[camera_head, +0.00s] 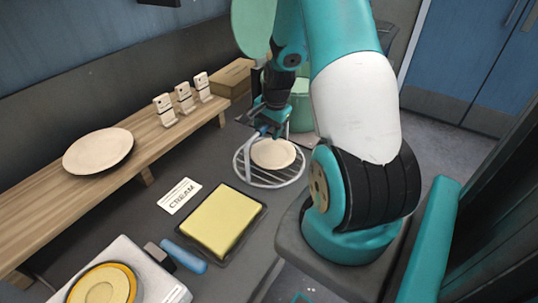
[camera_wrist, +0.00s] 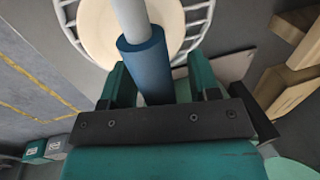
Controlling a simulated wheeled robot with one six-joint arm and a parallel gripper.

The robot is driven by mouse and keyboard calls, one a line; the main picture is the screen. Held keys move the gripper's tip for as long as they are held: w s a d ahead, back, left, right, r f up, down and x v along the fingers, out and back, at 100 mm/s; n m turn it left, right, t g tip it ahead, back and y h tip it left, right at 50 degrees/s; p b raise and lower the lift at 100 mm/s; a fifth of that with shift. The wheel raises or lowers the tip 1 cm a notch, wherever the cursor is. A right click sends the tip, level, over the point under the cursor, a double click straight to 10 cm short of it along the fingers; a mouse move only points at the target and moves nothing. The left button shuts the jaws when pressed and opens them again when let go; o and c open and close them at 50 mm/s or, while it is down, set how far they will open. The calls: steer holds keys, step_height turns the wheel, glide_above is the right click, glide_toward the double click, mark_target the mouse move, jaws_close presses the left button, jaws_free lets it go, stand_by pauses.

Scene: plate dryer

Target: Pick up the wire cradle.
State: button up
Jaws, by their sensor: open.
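The wire cradle (camera_head: 268,184) is a round pale wire rack on the dark counter, with a cream round plate (camera_head: 273,153) lying in it. My gripper (camera_head: 262,126) is over the cradle's back left side, pointing down. In the wrist view, the cradle's wire rim (camera_wrist: 197,28) and the plate (camera_wrist: 95,25) show below. A pale rod with a blue grip (camera_wrist: 142,62), apparently the cradle's handle, stands between my two fingers (camera_wrist: 156,82). The fingers are open, one on each side of the blue grip; whether either touches it, I cannot tell.
A wooden shelf (camera_head: 40,212) along the wall bears a plate (camera_head: 98,151) and several small white stands (camera_head: 184,98). A yellow slab in a black tray (camera_head: 236,247), a CREAM card (camera_head: 179,196) and a white device (camera_head: 122,262) lie nearer. A cardboard box (camera_head: 232,77) and green bin (camera_head: 301,110) stand behind.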

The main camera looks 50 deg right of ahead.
steer(key=shift+f, duration=0.25)
stand_by(0.4)
steer(key=c, duration=1)
steer(key=shift+r, duration=0.1)
